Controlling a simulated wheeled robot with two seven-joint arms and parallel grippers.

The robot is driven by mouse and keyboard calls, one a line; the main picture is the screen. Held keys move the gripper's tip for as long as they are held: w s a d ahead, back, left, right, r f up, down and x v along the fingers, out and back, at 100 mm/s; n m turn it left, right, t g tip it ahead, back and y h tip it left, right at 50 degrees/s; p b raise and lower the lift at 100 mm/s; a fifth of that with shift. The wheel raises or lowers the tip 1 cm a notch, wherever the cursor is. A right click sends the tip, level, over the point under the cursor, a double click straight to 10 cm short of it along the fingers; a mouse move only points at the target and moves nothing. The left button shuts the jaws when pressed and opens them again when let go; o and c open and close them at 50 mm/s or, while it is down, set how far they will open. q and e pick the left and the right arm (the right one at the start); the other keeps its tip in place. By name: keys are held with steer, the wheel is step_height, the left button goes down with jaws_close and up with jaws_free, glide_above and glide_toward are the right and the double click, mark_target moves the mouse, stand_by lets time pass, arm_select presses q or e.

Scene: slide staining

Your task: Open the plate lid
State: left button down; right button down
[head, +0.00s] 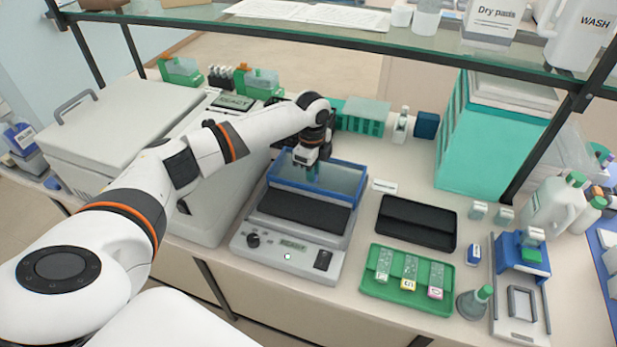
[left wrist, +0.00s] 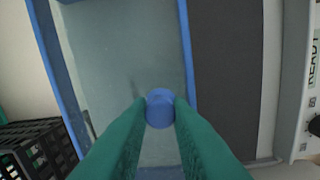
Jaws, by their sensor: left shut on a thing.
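The plate lid (head: 342,182) is a clear panel in a blue frame at the back of a grey hotplate (head: 290,240). It is raised, and the black plate (head: 298,210) in front of it lies uncovered. My left gripper (head: 313,173) is at the lid's panel. In the left wrist view the green fingers of my left gripper (left wrist: 160,112) are shut on a round blue knob (left wrist: 159,96) on the lid (left wrist: 120,60). The black plate also shows there (left wrist: 228,75), to the right of the lid. The lid's exact angle is hard to tell.
A closed black case (head: 417,222) and a green slide tray (head: 408,280) lie right of the hotplate. A large white machine (head: 200,190) stands to its left. Green racks (head: 362,117) stand behind, and a glass shelf (head: 400,40) hangs above.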

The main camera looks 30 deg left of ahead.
arm_select(q)
steer(key=shift+w+f, duration=0.1)
steer(key=shift+w, duration=0.1)
steer(key=shift+s, duration=0.1)
steer(key=c, duration=1.8)
jaws_free()
steer(key=o, duration=0.5)
steer(key=shift+r, duration=0.35)
steer(key=r+b, duration=0.1)
steer(key=r, duration=0.3)
steer(key=r+b, duration=0.1)
steer(key=r, duration=0.2)
steer(key=r+b, duration=0.1)
steer(key=r, duration=0.3)
steer(key=shift+s+r, duration=0.3)
arm_select(e)
steer(key=f, duration=0.3)
steer(key=shift+s+d+f, duration=0.1)
steer(key=shift+s+f, duration=0.05)
steer(key=shift+s, duration=0.2)
arm_select(q)
steer(key=shift+f, duration=0.1)
